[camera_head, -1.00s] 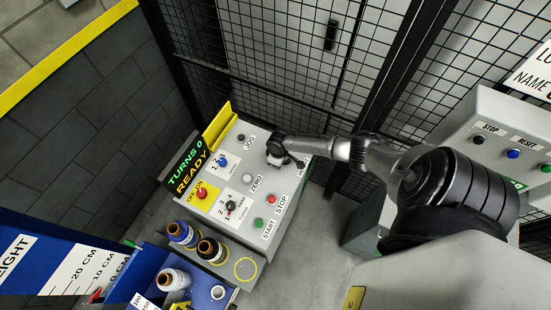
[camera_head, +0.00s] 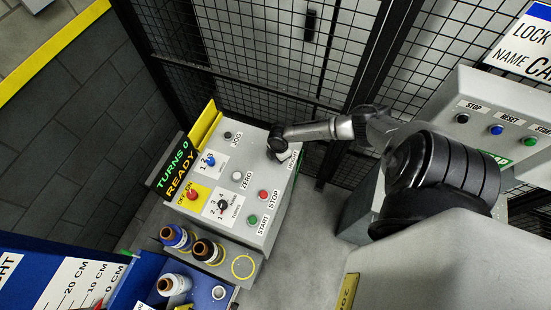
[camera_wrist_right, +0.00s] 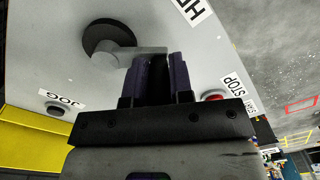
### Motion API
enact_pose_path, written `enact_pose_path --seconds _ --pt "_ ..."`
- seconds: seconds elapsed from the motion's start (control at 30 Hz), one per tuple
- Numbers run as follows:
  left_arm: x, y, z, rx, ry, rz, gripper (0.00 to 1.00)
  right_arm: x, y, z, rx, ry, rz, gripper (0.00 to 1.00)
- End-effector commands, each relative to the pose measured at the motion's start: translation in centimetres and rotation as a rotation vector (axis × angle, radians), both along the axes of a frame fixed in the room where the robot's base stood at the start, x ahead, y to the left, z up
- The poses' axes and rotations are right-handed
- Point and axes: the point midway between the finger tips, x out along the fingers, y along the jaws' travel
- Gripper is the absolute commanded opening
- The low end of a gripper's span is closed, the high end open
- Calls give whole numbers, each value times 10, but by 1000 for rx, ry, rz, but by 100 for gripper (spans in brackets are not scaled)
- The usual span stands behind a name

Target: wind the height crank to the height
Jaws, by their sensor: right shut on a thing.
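The height crank (camera_wrist_right: 107,40) shows in the right wrist view as a dark round hub with a grey arm reaching right to my fingers. My right gripper (camera_wrist_right: 163,62) is shut at the end of that arm; its fingers hide the grip. In the head view my right gripper (camera_head: 282,152) is over the far right part of the grey control panel (camera_head: 262,180), beside the partly covered HEIGHT label, and hides most of the crank. The height scale (camera_head: 75,285) at lower left has a small red pointer (camera_head: 98,304) near its lower marks. My left gripper is not in view.
The display (camera_head: 173,172) reads TURNS 0, READY. Buttons, a red switch (camera_head: 193,194) and a turns knob (camera_head: 223,205) sit on the panel. Several spools (camera_head: 175,237) stand in front. Mesh fencing (camera_head: 255,55) rises behind; a second button box (camera_head: 500,115) is at right.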

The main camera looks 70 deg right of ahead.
Motion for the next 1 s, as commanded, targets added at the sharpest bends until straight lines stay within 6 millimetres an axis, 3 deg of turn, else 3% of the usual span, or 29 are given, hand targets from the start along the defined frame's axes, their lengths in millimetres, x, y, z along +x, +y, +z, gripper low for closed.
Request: enact_pose_path --seconds 0.5,1.0 --pt "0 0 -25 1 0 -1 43 -12 -21 -2 -4 3 403 0" --pt "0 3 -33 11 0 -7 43 -14 -29 -1 -4 4 540 0"
